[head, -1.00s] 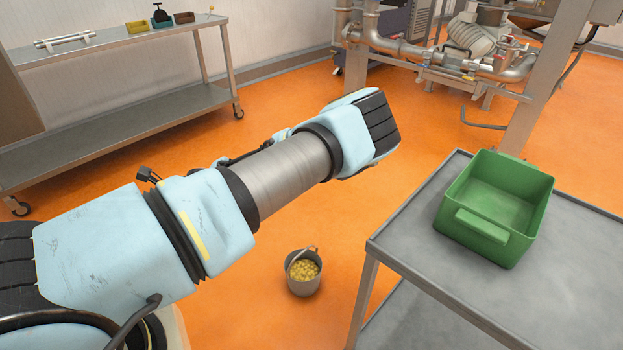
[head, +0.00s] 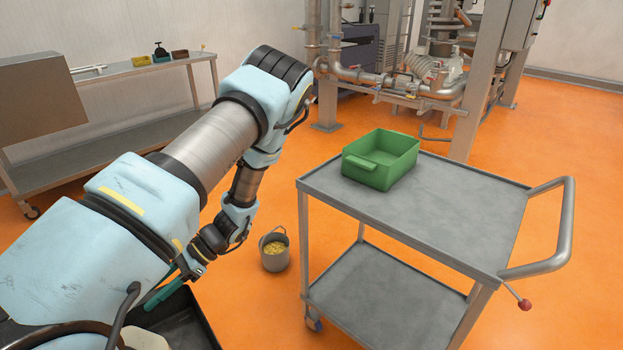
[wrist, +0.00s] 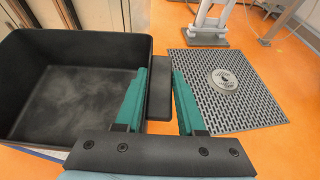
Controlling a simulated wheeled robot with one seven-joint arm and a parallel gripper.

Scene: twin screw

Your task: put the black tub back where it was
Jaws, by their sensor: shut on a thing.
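The black tub (head: 207,318) is partly in view at the bottom left of the head view, below my arm; the frame edge and my arm hide much of it. In the wrist view the black tub (wrist: 75,42) fills the left side, and its inside looks empty. My gripper (wrist: 160,92) has its teal fingers on either side of the tub's black side lug (wrist: 160,97) and is shut on it. In the head view my gripper (head: 165,288) is at the tub's rim, partly hidden by my arm.
A grey cart (head: 440,215) with a green bin (head: 380,165) on top stands at right. A metal bucket (head: 274,257) is on the orange floor between cart and arm. A steel shelf table (head: 120,85) is at back left. A floor drain grate (wrist: 228,85) shows in the wrist view.

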